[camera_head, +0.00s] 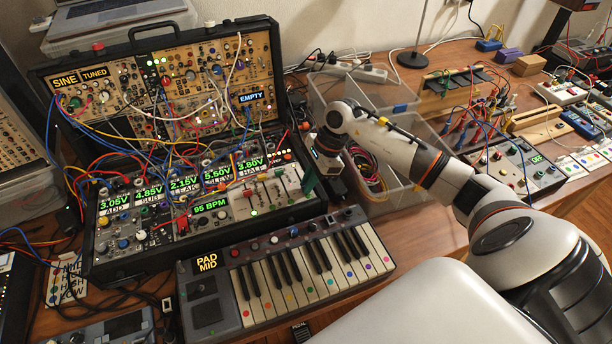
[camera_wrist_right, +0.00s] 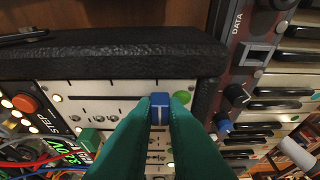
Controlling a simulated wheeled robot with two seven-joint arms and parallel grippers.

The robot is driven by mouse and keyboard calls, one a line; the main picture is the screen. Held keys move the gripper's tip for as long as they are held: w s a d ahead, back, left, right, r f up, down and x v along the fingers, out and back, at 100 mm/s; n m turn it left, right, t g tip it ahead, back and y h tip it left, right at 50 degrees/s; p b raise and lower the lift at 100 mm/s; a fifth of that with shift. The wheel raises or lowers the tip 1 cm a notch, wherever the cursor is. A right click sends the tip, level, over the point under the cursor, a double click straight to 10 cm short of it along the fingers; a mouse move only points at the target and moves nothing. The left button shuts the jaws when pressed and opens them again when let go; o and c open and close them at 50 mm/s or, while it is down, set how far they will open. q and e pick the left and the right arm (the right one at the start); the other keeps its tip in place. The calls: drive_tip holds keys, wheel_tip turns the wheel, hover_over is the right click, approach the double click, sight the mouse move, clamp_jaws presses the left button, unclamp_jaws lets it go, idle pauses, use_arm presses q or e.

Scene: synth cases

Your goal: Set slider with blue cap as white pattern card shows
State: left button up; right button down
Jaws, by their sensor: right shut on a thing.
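The slider panel (camera_head: 262,196) is a pale module at the right end of the case's lower row. In the right wrist view the slider's blue cap (camera_wrist_right: 160,101) shows between the green fingertips of my right gripper (camera_wrist_right: 160,112). The gripper is shut on this cap, and its fingers hide part of the panel. In the head view my right gripper (camera_head: 308,180) reaches down at the panel's right edge, and the blue cap cannot be made out. A white card (camera_head: 66,284) with dark lettering, seemingly MID, HIGH, LOW, lies at lower left, partly behind cables. My left gripper is not in view.
The keyboard (camera_head: 290,270) marked PAD MID stands in front of the case. Patch cables (camera_head: 150,150) hang over the modules left of the sliders. A clear bin (camera_head: 400,105) of cables stands to the right. A green cap (camera_wrist_right: 88,138) sits near my fingers.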

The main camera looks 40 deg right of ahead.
drive_tip(key=shift+s+a+f, duration=0.1)
drive_tip(key=shift+f, duration=0.05)
drive_tip(key=c, duration=1.4)
unclamp_jaws()
drive_tip(key=shift+s, duration=0.1)
drive_tip(key=shift+c, duration=0.2)
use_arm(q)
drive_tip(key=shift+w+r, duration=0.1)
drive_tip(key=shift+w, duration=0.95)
